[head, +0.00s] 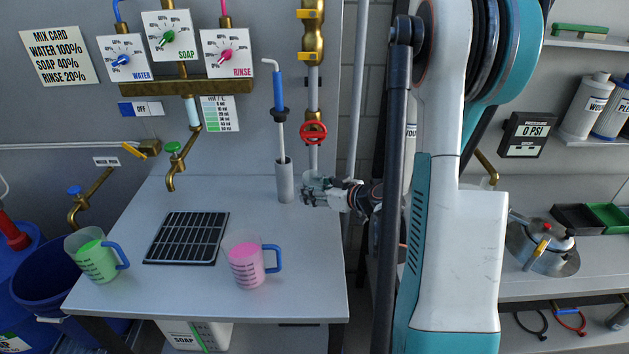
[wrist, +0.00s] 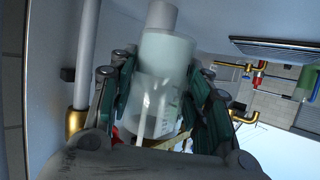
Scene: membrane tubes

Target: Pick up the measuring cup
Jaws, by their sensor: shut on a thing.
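My gripper (wrist: 160,72) has its dark green-padded fingers on both sides of a translucent, pale measuring cup (wrist: 153,104) with faint green marks, and is shut on it. In the head view my gripper (head: 308,195) is at the back right of the table, pointing left beside the grey upright cylinder. The held cup is mostly hidden there. Two other measuring cups with blue handles stand on the table: one with green liquid (head: 97,258) at the front left, one with pink liquid (head: 247,262) at the front middle, both apart from my gripper.
A black drain grate (head: 187,238) lies between the two filled cups. A grey cylinder (head: 285,182) holds a blue-handled rod. A brass tap (head: 174,165) and a pipe with a red valve wheel (head: 313,133) are at the back. The table's front right is clear.

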